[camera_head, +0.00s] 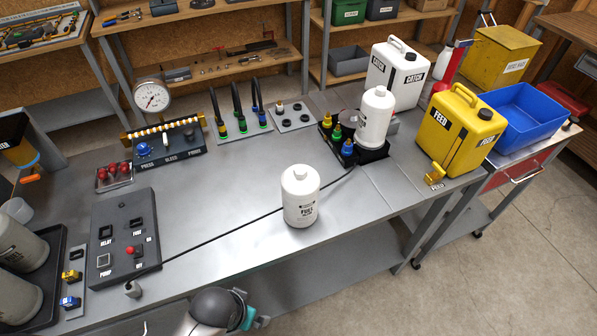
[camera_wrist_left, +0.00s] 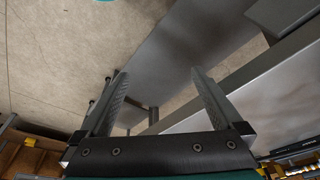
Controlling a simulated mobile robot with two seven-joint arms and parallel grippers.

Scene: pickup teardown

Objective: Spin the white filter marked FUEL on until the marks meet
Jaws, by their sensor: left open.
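A white filter (camera_head: 300,198) with dark print that appears to read FUEL stands upright on the bench near its front edge. A second white bottle-shaped canister (camera_head: 374,120) stands upright on a black base (camera_head: 372,154) farther back to the right; no label is readable on it. I cannot make out alignment marks on either. My left gripper (camera_wrist_left: 157,75) shows in the left wrist view, open and empty, with floor and bench edge beyond its fingers. Its fingers are not visible in the head view. My right gripper is not in view.
A black control box (camera_head: 122,240) sits at the left, with a cable running across the bench. Yellow FEED (camera_head: 458,130) and white CATCH (camera_head: 395,70) jugs stand at the right. A gauge panel (camera_head: 168,144) is behind. The bench middle (camera_head: 225,205) is mostly clear.

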